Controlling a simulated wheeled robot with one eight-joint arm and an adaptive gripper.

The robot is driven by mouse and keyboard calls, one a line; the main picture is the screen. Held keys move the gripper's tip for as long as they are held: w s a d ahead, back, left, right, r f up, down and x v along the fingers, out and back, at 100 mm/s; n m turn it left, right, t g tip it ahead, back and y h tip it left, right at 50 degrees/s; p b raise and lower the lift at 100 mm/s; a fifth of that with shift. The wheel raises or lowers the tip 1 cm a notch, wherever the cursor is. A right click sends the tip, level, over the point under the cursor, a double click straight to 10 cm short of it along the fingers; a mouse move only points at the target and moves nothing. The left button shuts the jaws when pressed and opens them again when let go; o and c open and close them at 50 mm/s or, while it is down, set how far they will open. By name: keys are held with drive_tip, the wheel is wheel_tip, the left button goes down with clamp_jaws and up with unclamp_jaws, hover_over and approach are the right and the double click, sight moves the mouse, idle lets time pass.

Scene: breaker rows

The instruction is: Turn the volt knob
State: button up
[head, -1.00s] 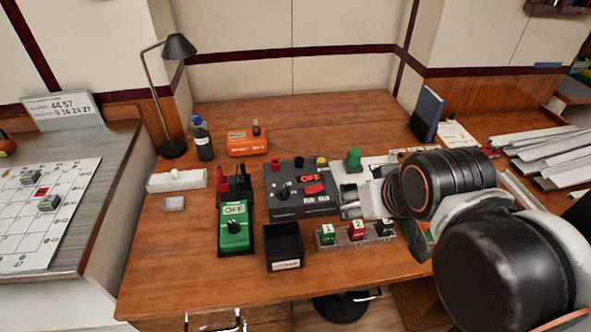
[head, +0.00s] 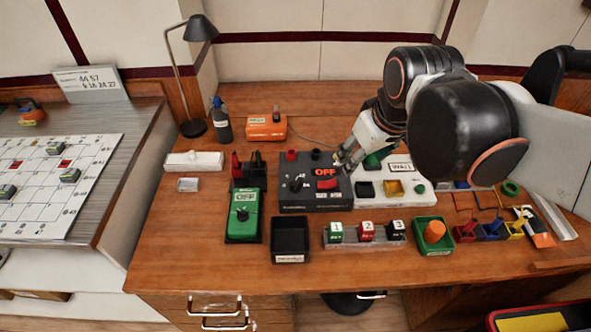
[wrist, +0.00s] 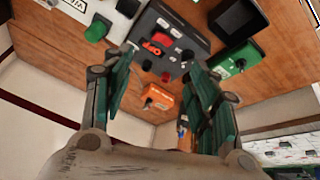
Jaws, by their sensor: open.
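A dark grey power box (head: 315,202) stands on the desk. It carries a black knob (head: 297,186) with number marks at its left and a red rocker switch (head: 327,184) below a lit red "OFF" display. My gripper (head: 346,160) is open and empty, above the box's right rear corner, to the right of the knob. In the wrist view the box (wrist: 170,25) shows beyond my spread fingers (wrist: 160,70), with the red switch (wrist: 158,42) between and ahead of them. The knob is small and dark in the wrist view. No contact shows.
A green meter (head: 243,215) with its own dial stands left of the box. A black bin (head: 290,243) and numbered blocks (head: 366,231) lie in front. A white panel (head: 405,196) stands to the right, and an orange box (head: 265,128) behind.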

drive_tip(key=w+a+f+n+g+p, duration=0.2)
drive_tip(key=w+a+n, duration=0.35)
drive_tip(key=w, duration=0.35)
drive_tip(key=n+g+p, duration=0.2)
drive_tip(key=n+g, duration=0.1)
hover_over(295, 181)
wheel_tip(295, 181, down, 7)
wheel_tip(295, 181, down, 13)
drive_tip(key=b, duration=0.4)
drive_tip(key=shift+b, duration=0.3)
drive_tip(key=c, duration=1.1)
